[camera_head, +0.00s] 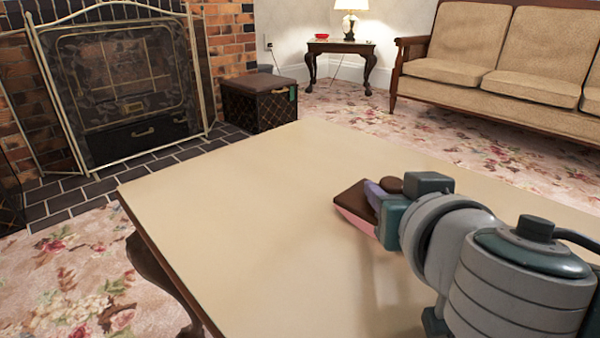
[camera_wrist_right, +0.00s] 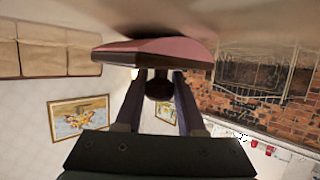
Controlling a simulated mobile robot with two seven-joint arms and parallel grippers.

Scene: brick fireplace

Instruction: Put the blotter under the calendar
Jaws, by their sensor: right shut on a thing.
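The blotter (camera_head: 352,198) is a rocker shape with a dark brown top, a pink curved underside and a round brown knob. It is over the right half of the tan tabletop (camera_head: 235,200), and I cannot tell whether it touches it. My right gripper (camera_head: 379,194) is shut on the knob. In the right wrist view the blotter (camera_wrist_right: 155,52) lies across the ends of the two fingers of the right gripper (camera_wrist_right: 160,88), with the knob between them. I see no calendar in either view. My left gripper is out of view.
The visible tabletop left of my right arm is bare. Beyond it stand a fireplace with a screen (camera_head: 125,85), a dark chest (camera_head: 262,103), a side table (camera_head: 340,48) with a lamp (camera_head: 350,12) and a red dish, and a tan sofa (camera_head: 500,70).

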